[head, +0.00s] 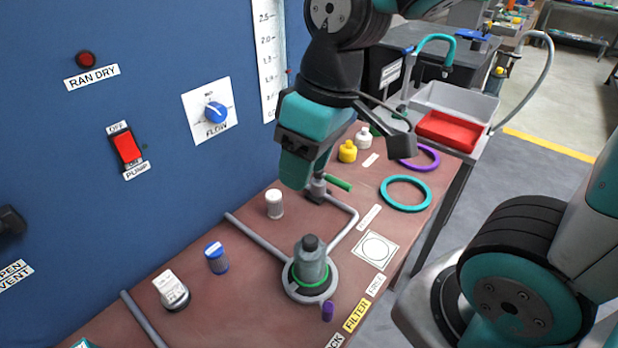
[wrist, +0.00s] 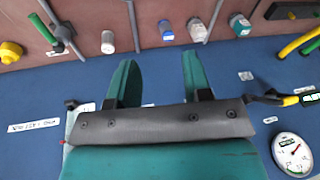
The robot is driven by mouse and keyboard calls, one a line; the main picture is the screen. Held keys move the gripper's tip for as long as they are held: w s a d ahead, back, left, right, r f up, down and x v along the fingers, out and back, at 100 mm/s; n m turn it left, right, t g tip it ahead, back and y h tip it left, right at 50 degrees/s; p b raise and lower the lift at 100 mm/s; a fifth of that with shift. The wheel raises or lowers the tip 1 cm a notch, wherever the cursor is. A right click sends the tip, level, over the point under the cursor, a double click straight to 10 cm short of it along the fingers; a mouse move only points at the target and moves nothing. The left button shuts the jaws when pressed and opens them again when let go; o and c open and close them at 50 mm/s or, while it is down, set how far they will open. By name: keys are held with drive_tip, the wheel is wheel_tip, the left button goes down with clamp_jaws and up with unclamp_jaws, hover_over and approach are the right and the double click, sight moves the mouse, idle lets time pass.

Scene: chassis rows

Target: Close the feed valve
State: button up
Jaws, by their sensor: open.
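The likely feed valve (head: 318,187) is a small grey body with a green lever (head: 338,184) on the bench's pipe line. No readable label confirms its name. The lever points right in the head view, roughly along the pipe leaving the valve. In the wrist view the green lever (wrist: 42,28) and valve body (wrist: 65,33) are at the upper left, outside the jaws. My gripper (head: 297,178) hangs just left of the valve in the head view, apart from the lever. In the wrist view my gripper (wrist: 159,58) is open, with nothing between its fingers.
A filter housing (head: 310,262) stands in front, with a white-capped bottle (head: 274,204) and a blue-capped jar (head: 216,258) to its left. A teal ring (head: 405,193) lies right. The blue panel (head: 120,200) bounds the left.

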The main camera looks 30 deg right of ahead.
drive_tip(key=w+d+f+m+h, duration=0.1)
drive_tip(key=w+d+f+h, duration=0.25)
drive_tip(key=w+d, duration=0.55)
drive_tip(key=m+h+b, duration=0.1)
approach(338, 180)
drive_tip(key=f, duration=0.5)
drive_tip(key=d+f, duration=0.1)
drive_tip(key=f, duration=0.1)
drive_tip(key=shift+w+d+f, duration=0.1)
drive_tip(key=shift+w+f, duration=0.05)
drive_tip(key=shift+f, duration=0.1)
drive_tip(key=shift+d+f, duration=0.15)
drive_tip(key=shift+f, duration=0.6)
drive_tip(key=shift+c, duration=0.3)
drive_tip(key=shift+w, duration=0.1)
clamp_jaws()
